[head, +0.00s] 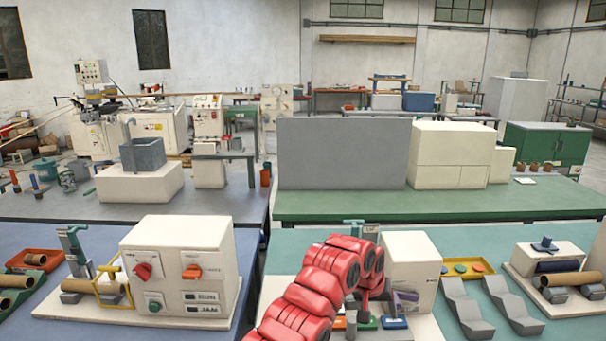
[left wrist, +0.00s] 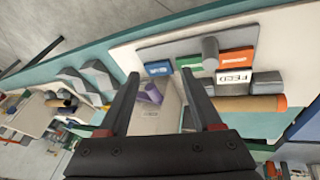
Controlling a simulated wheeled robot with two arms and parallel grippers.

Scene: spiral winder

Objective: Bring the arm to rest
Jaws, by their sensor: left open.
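My red left arm (head: 315,290) comes up from the bottom middle of the head view and bends over the right front bench, its wrist in front of a white machine box (head: 412,272). The arm largely hides its gripper there. In the left wrist view my left gripper (left wrist: 161,76) is open, its two dark fingers spread wide. Nothing is gripped between them. A purple part (left wrist: 152,93) shows beyond the gap, and a blue block (left wrist: 158,68) lies past the fingertips. My right gripper is not in view.
In the left wrist view, a green block, an orange block (left wrist: 236,60), a grey cylinder (left wrist: 210,48) and a brown tube (left wrist: 255,103) are near the fingers. In the head view, grey wavy stands (head: 465,308) are right of the arm. A white control box (head: 180,265) is left.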

